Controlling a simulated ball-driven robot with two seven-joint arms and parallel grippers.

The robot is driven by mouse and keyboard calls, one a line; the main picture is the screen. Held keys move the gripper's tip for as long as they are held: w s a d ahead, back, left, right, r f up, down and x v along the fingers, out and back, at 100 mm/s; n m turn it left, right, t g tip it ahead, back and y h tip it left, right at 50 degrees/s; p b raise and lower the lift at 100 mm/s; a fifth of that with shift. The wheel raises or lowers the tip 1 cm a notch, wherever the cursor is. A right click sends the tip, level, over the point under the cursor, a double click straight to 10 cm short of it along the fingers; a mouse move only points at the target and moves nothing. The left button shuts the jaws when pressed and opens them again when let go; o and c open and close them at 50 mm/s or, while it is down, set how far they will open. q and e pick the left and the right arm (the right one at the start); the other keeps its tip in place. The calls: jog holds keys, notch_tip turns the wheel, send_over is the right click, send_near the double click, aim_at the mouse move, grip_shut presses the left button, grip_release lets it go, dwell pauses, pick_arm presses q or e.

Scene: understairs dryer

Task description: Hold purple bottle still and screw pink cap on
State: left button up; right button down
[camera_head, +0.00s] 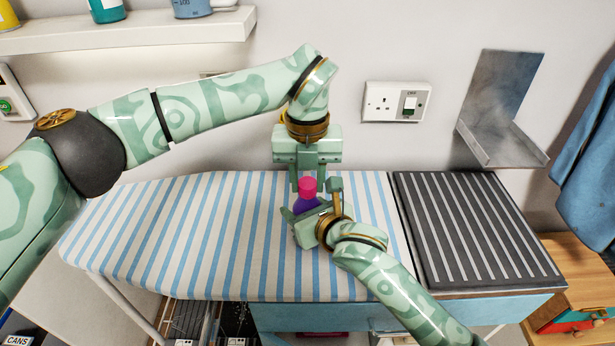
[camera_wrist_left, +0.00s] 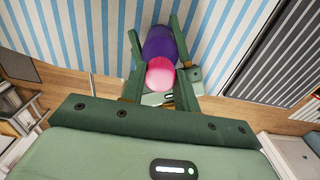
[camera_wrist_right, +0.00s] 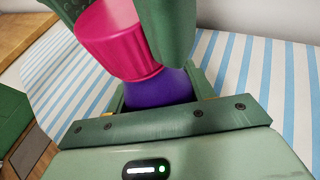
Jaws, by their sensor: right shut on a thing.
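The purple bottle (camera_head: 305,206) stands upright over the striped ironing board, with my right gripper (camera_head: 318,211) shut around its body. In the right wrist view the bottle (camera_wrist_right: 158,88) shows below the pink cap (camera_wrist_right: 117,42). The pink cap (camera_head: 307,185) is on top of the bottle; whether its thread is engaged is hidden. My left gripper (camera_head: 308,183) points down from above, with one finger on each side of the cap. In the left wrist view the cap (camera_wrist_left: 160,75) lies between these fingers; whether they press on it is unclear.
The striped ironing board (camera_head: 150,225) has free room left of the bottle. A dark ribbed mat (camera_head: 470,230) lies to its right. A wall socket (camera_head: 397,101), a metal bracket (camera_head: 500,120) and a shelf (camera_head: 130,30) are on the wall behind.

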pick_arm(q)
jog(key=o, duration=1.2)
notch_tip(320, 180, up, 12)
notch_tip(320, 180, up, 9)
pick_arm(e)
jog(key=shift+c, duration=2.2)
grip_release()
